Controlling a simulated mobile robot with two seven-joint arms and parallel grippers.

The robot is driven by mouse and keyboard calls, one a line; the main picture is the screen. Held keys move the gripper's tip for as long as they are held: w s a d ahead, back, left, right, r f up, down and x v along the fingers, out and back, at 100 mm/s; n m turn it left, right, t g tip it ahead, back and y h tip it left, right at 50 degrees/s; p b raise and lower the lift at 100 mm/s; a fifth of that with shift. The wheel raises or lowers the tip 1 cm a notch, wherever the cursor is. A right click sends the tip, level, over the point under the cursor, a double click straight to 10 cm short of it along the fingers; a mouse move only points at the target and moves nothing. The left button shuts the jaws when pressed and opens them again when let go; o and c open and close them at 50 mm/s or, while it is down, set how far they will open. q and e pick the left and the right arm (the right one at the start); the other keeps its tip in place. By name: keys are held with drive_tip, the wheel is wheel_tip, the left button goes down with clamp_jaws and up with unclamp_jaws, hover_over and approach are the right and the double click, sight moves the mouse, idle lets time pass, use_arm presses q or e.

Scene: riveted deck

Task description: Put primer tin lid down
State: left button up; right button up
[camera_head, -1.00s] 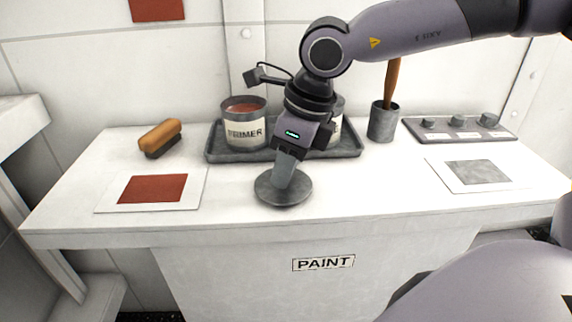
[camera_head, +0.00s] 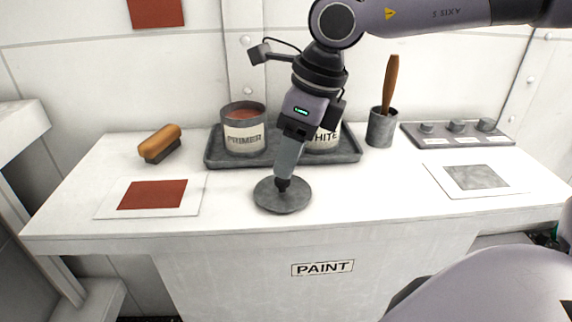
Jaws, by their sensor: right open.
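The primer tin lid (camera_head: 268,198) is a round dark grey disc lying flat on the white bench top, near its front edge. My right gripper (camera_head: 284,184) points down over the lid with its fingertips at the knob in the lid's middle. It is open; I cannot tell whether the fingertips touch the knob. The primer tin (camera_head: 243,138) stands without a lid in the grey tray (camera_head: 222,160), showing reddish paint inside. My left gripper is not in view.
The white tin (camera_head: 325,140) stands in the tray, partly behind my right gripper. A brush (camera_head: 160,142), a red sample card (camera_head: 152,194), a cup with a wooden handle (camera_head: 381,128), a knob panel (camera_head: 458,134) and a grey card (camera_head: 474,177) lie around the bench.

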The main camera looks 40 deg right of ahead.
drive_tip(key=v, duration=0.7)
drive_tip(key=shift+r+p, duration=0.35)
drive_tip(key=shift+s, duration=0.1)
